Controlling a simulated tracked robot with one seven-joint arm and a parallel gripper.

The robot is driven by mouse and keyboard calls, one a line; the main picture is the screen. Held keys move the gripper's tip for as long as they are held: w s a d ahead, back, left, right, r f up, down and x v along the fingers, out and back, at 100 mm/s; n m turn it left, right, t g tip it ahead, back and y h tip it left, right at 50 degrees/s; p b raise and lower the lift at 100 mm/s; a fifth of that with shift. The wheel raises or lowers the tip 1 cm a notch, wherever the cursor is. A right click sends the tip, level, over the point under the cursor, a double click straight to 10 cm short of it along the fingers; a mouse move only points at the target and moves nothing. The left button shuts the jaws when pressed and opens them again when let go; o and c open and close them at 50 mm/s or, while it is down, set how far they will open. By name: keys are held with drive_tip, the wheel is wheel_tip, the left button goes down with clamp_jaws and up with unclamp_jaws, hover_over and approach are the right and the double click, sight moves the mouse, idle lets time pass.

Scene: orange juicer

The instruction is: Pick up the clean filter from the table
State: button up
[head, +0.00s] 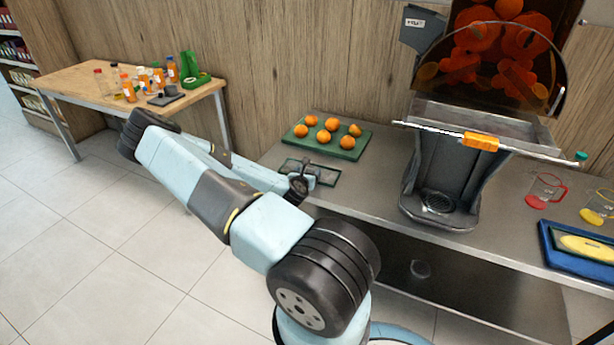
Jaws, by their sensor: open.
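A small dark green tray (331,182) lies on the steel table, in front of the oranges. A flat grey piece (322,172), which looks like the filter, lies on this tray; it is small and partly hidden by my gripper. My gripper (302,180) is open at the tray's left part, very close to the grey piece. I cannot tell whether its fingers are around the piece or above it. My arm hides part of the tray's left side.
A green tray of several oranges (327,138) stands behind. The juicer (440,170) stands to the right, its clear cover raised. A red-handled jug (545,190) and a blue tray (577,262) are far right. A wooden table (75,80) with bottles stands at left.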

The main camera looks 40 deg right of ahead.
sight(310, 171)
drive_tip(key=shift+x, duration=1.25)
drive_tip(key=c, duration=1.2)
